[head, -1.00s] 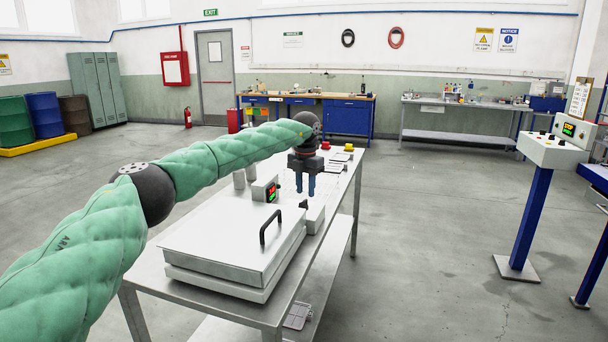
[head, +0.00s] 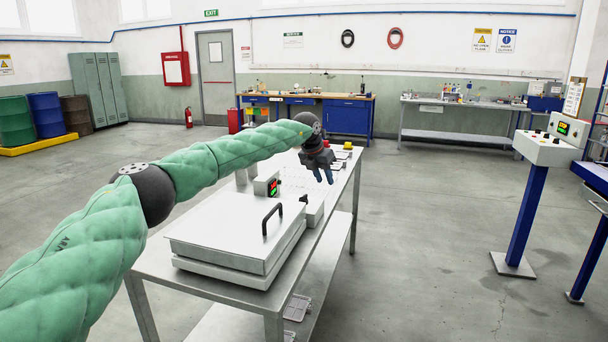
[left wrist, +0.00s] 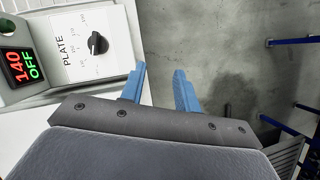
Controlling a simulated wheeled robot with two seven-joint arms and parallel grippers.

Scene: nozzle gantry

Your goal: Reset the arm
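My green-sleeved left arm reaches over the table. The box with the plate dial (left wrist: 97,44) shows beside the left finger in the wrist view. Its display reads 140 and OFF. My right gripper is not in view.
A flat white press with a lid and black handle (head: 272,219) stands on the near part of the table. A control console (head: 548,148) on a blue post is at the right. Workbenches line the back wall.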

